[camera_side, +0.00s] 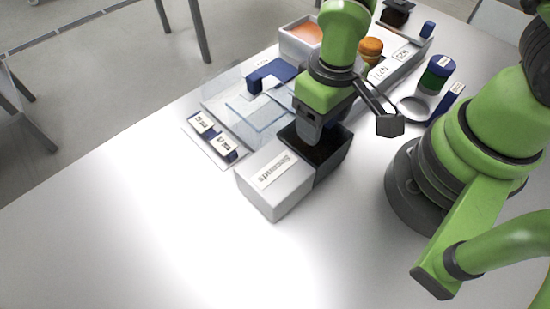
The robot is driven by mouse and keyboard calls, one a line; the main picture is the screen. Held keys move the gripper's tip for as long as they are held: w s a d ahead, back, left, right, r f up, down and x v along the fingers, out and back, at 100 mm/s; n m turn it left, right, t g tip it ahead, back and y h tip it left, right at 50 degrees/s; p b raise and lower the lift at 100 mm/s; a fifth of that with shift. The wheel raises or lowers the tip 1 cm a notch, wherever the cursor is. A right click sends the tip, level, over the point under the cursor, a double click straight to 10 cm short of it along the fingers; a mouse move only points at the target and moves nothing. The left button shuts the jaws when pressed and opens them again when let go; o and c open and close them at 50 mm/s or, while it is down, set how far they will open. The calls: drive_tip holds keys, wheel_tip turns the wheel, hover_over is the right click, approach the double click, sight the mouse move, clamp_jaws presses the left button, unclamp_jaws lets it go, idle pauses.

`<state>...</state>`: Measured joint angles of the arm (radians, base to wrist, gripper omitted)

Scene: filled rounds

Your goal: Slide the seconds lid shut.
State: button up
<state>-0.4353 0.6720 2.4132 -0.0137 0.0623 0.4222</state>
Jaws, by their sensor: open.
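A pale grey block with a label reading "Seconds" (274,182) lies near the middle of the table. It adjoins a dark, open-topped bin (329,160) on its upper right. I cannot tell whether the labelled block is the lid alone or part of the box. My gripper (350,121) is above the dark bin, with its jaws open and nothing seen between them. One dark finger shows at its right; the other side is partly hidden by the wrist. The gripper and wrist cover part of the bin's far side.
A clear panel with a blue bracket (272,74) and small labelled blocks (212,136) lies to the left. An orange-filled tray (304,35), an orange jar (370,49) and a green-and-blue jar (436,75) stand behind. The front table (150,235) is clear.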

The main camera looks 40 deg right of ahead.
drive_tip(key=shift+f, duration=0.1)
drive_tip(key=shift+o, duration=0.2)
drive_tip(key=shift+w, duration=0.1)
drive_tip(key=o, duration=0.4)
drive_tip(key=shift+r, duration=0.55)
drive_tip(key=shift+o, duration=0.2)
drive_tip(key=shift+r, duration=3)
drive_tip(key=shift+r, duration=0.2)
drive_tip(key=s+d+r+m+t+y, duration=0.1)
drive_tip(key=s+d+r+m+t, duration=0.1)
drive_tip(key=r, duration=0.6)
drive_tip(key=s+d+r+m+t+y, duration=0.1)
drive_tip(key=s+d+r+m+t, duration=0.1)
drive_tip(key=r, duration=0.6)
drive_tip(key=s+d+t, duration=0.1)
drive_tip(key=d+t, duration=0.1)
drive_tip(key=t, duration=0.1)
drive_tip(key=shift+s+d+r, duration=0.2)
drive_tip(key=shift+r, duration=0.2)
